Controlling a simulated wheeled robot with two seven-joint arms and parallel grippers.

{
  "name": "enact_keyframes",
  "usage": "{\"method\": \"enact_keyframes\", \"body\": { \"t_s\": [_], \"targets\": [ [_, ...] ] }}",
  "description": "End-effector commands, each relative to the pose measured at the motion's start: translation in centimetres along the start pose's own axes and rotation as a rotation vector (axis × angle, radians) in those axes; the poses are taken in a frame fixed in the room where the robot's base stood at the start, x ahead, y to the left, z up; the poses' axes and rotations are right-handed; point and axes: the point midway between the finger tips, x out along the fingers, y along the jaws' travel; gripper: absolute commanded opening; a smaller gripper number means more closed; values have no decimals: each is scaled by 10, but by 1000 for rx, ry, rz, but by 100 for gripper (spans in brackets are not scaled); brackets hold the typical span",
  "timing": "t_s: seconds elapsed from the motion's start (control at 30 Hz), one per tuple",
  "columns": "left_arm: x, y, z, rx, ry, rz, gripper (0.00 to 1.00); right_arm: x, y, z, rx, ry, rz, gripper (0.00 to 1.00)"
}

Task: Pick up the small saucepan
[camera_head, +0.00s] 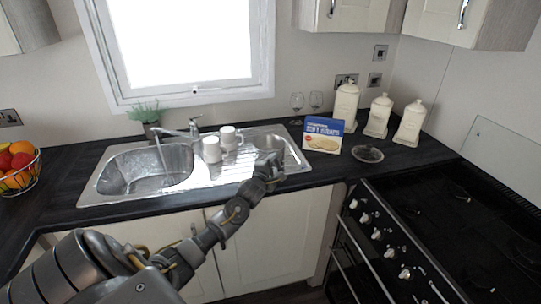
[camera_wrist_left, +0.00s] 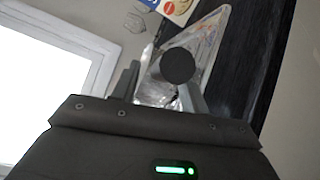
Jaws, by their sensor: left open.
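My left gripper (camera_head: 269,167) reaches over the front edge of the sink's right end in the head view. In the left wrist view its two fingers (camera_wrist_left: 162,88) are apart, so it is open. A dark round shape (camera_wrist_left: 178,65) shows between and just beyond the fingers, over the shiny sink. It may be part of the small saucepan, but I cannot tell which part, nor whether a finger touches it. My right gripper is not in view.
The steel sink (camera_head: 104,186) has two upturned white mugs (camera_head: 212,149) on it. A blue food box (camera_head: 323,135), a glass dish (camera_head: 367,153) and several cream canisters (camera_head: 378,116) stand to the right. A black hob (camera_head: 450,215) is at right, a fruit basket (camera_head: 20,168) at left.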

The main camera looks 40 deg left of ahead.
Motion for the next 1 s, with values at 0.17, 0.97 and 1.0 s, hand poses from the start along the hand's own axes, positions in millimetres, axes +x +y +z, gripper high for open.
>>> {"method": "enact_keyframes", "body": {
  "t_s": [0.17, 0.97, 1.0],
  "targets": [
    [0, 0, 0, 0, 0, 0, 44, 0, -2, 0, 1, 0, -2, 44],
    [0, 2, 0, 0, -1, 4, 0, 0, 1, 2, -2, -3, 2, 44],
    [0, 3, 1, 0, -1, 4, 0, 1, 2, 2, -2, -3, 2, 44]
  ]
}}
